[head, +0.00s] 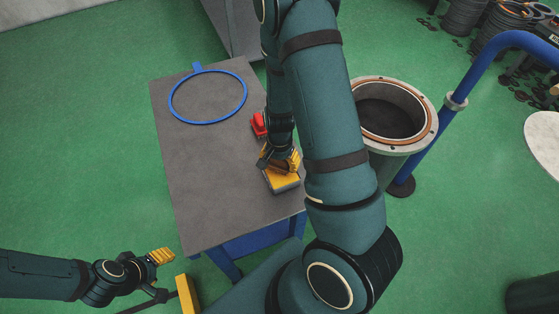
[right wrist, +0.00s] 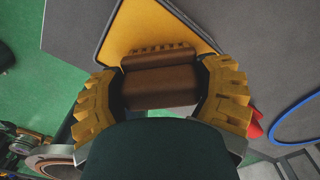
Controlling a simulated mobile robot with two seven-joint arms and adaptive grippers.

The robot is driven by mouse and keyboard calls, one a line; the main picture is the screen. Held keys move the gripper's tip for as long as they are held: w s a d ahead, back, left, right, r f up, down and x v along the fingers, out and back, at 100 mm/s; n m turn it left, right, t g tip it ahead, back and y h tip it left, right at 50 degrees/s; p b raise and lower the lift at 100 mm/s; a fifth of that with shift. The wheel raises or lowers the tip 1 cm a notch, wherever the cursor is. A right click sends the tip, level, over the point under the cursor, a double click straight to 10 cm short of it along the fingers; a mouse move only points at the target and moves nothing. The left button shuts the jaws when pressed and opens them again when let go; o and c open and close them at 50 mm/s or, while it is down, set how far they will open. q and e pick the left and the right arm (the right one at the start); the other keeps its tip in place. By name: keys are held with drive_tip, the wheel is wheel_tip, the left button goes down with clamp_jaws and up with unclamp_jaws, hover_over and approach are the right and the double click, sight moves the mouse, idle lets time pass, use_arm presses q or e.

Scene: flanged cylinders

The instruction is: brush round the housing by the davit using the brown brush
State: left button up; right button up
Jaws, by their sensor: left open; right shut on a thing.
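The housing (head: 431,122) is a grey upright cylinder with a flanged, copper-edged rim, open at the top. It stands on the floor beside the davit (head: 472,75), a blue curved pole. My right gripper (head: 281,160) is low over the table's right side, shut on the brown brush (right wrist: 160,82). The brush is just above or on a yellow-topped, grey-sided block (head: 286,184); I cannot tell if they touch. The block also fills the top of the right wrist view (right wrist: 143,28). My left gripper (head: 161,257) is open and empty, left of the table's front.
The grey table (head: 195,165) carries a blue ring (head: 171,106) at its far left and a red object (head: 258,124) beside my right gripper. Stacked dark rings (head: 466,17) stand at the far right. My right arm hides part of the housing's left side.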

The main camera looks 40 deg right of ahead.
idle(0.5)
wheel_tip(320, 180, up, 7)
drive_tip(key=p, duration=0.6)
idle(0.9)
